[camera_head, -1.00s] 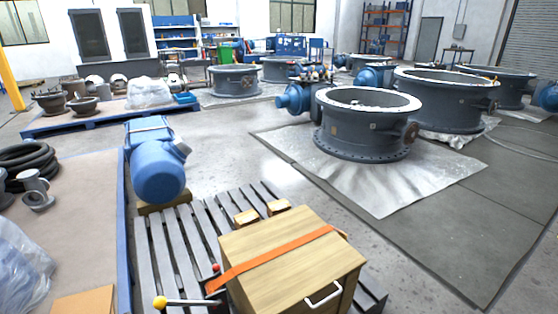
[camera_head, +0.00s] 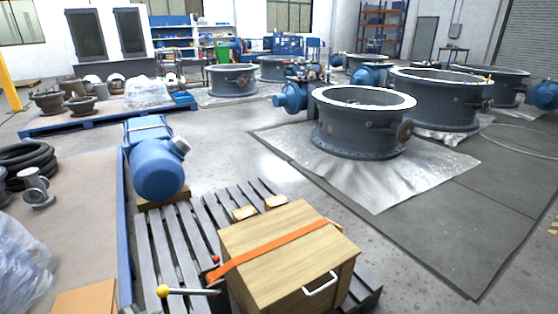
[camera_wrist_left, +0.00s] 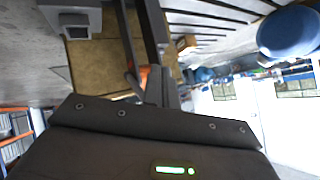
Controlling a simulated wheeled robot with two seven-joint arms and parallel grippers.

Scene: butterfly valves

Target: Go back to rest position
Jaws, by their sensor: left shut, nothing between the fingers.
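In the left wrist view my left gripper (camera_wrist_left: 155,88) juts out past the dark wrist housing, with its fingers shut and nothing seen between them. A tan wooden surface with a bit of orange lies behind it, apparently the strapped box. Neither gripper shows clearly in the head view. The wooden box (camera_head: 275,262) with an orange strap and a white handle stands on the slatted pallet (camera_head: 160,240). A lever with a yellow ball (camera_head: 163,290) shows left of the box.
A blue motor (camera_head: 155,170) sits on the pallet's far end; it also shows in the wrist view (camera_wrist_left: 288,32). A blue-edged platform (camera_head: 85,210) lies left. Large grey valve rings (camera_head: 360,125) stand on sheeting at right. The floor between is clear.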

